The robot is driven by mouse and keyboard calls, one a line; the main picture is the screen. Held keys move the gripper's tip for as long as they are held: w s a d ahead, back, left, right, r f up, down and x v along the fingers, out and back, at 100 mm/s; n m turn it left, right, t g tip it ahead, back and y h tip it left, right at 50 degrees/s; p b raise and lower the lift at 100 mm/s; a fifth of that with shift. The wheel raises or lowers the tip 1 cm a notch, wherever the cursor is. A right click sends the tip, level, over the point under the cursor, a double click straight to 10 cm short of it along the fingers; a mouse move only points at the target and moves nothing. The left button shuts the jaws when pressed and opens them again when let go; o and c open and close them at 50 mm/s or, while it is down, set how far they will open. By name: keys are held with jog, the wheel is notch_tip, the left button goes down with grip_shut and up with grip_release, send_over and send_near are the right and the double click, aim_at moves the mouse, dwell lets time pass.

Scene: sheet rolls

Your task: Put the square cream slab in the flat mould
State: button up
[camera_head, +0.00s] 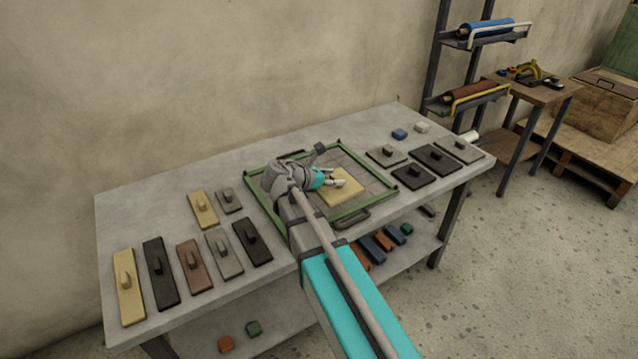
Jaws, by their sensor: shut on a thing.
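The square cream slab (347,196) is over the right part of the flat mould, inside its outline as I see it. I cannot tell whether it touches the mould's floor. The flat mould (360,158) is a green-framed square with a grey gridded floor and a dark handle at the front. My gripper (338,182) is shut on the slab near its upper middle, where its grip part is mostly hidden by the fingers. My arm hides the mould's front left part.
Grey and dark knobbed slabs (414,172) lie right of the mould. Several long and short knobbed slabs (160,273) lie to the left. Small blue (399,134) and white blocks (422,127) sit at the back right. The table's back left is clear. A roll rack (470,95) stands behind.

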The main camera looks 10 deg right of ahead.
jog(key=shift+w+d+r, duration=0.15)
jog(key=shift+d+r, duration=0.05)
jog(key=shift+d, duration=0.5)
jog(key=w+a+f+b, duration=0.2)
jog(key=w+f+b, duration=0.1)
jog(key=w+a+f+b, duration=0.2)
jog(key=w+f+b, duration=0.1)
jog(key=w, duration=0.1)
jog(key=w+a+f+b, duration=0.3)
jog(key=w, duration=0.1)
jog(key=shift+w, duration=0.1)
jog(key=shift+f, duration=0.15)
jog(key=shift+w+a+f+b, duration=0.3)
jog(key=shift+f+b, duration=0.15)
jog(key=shift+b, duration=0.1)
jog(key=shift+f+b, duration=1.45)
